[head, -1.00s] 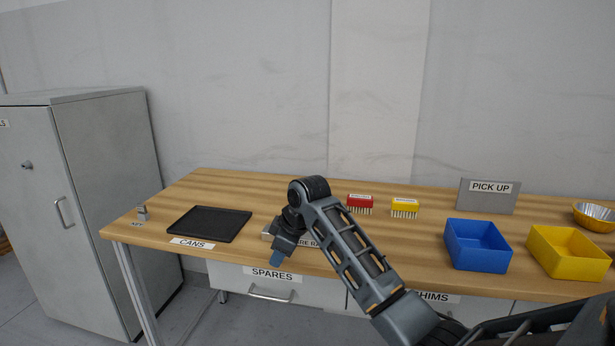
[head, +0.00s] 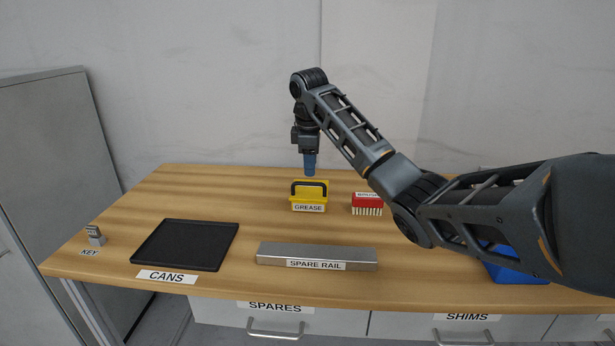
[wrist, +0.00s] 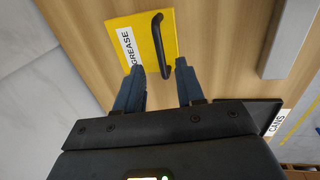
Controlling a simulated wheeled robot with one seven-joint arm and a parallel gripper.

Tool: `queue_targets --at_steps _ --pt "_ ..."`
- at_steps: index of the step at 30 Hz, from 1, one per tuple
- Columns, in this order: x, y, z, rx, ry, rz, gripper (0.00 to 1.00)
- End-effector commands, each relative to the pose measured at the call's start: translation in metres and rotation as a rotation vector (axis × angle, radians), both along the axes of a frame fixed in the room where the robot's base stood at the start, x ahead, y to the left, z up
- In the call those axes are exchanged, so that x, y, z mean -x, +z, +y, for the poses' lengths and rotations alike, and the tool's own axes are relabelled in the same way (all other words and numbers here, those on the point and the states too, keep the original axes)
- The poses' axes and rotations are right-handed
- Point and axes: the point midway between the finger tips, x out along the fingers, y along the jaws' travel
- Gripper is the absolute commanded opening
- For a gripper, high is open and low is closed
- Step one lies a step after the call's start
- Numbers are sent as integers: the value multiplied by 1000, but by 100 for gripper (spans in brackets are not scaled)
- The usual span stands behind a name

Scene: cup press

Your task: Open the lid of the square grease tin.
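The yellow square grease tin (head: 309,201) stands on the wooden table behind the spare rail, with a "GREASE" label on its front and a black arched handle (head: 309,185) on its lid. The lid looks closed. In the wrist view, the tin (wrist: 143,38) and its black handle (wrist: 160,45) lie just beyond my fingertips. My gripper (head: 309,170) points down above and slightly behind the tin in the head view.
A metal spare rail (head: 275,252) lies in front of the tin. A black tray (head: 185,245) labelled CANS and a small grey key block (head: 95,235) are at left. A red bristled block (head: 367,203) stands right of the tin. A blue bin (head: 515,272) is partly behind my arm.

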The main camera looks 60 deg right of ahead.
Motion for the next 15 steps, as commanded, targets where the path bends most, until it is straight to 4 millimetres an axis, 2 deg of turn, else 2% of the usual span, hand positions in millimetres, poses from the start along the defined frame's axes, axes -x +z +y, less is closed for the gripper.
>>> queue_targets --at_steps 7,15 --pt "-2 -36 -7 -2 -2 0 38" --pt "-4 -49 -9 0 0 -2 38"
